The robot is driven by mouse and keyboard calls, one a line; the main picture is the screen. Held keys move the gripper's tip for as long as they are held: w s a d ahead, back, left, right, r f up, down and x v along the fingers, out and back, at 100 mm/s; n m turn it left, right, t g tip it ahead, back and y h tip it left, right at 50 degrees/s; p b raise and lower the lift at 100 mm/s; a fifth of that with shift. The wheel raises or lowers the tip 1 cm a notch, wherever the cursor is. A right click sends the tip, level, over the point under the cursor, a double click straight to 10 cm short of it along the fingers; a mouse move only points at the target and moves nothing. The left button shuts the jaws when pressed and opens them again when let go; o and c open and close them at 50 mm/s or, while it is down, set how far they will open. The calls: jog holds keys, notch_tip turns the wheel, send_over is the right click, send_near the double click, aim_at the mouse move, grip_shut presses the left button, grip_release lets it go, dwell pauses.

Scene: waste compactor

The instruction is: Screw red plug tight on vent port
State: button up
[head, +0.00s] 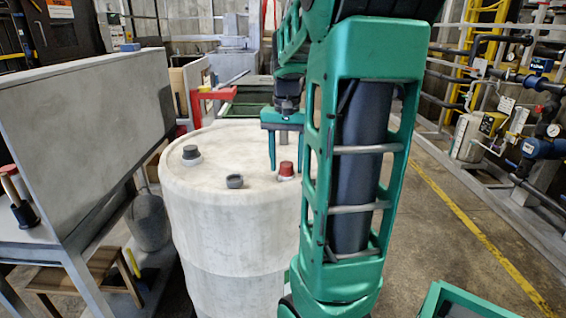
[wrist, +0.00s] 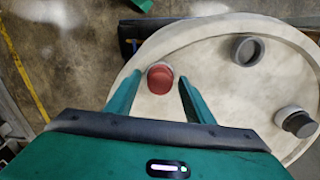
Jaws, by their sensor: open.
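The red plug (head: 286,169) sits on a light port collar on top of the white drum (head: 225,235), at the drum's right side. In the wrist view the red plug (wrist: 160,78) shows between and just beyond my two fingertips. My gripper (head: 285,165) is green, points down and is open, with one finger left of the plug; the other is hidden behind my arm. The fingers (wrist: 156,88) do not appear to touch the plug. The plug looks upright; I cannot tell how tightly it is seated.
A grey cap (head: 235,181) and a dark plug on a pale collar (head: 191,154) also stand on the drum top. A grey panelled bench (head: 90,150) is at left, a red bracket (head: 210,95) behind the drum.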

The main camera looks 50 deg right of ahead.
jog(key=n, duration=0.5)
jog(key=shift+n, duration=0.4)
jog(key=n, duration=0.5)
jog(key=shift+c, duration=0.6)
jog(key=c, duration=1)
jog(key=m, duration=0.5)
jog(key=shift+c, duration=0.2)
jog(key=shift+m, duration=0.8)
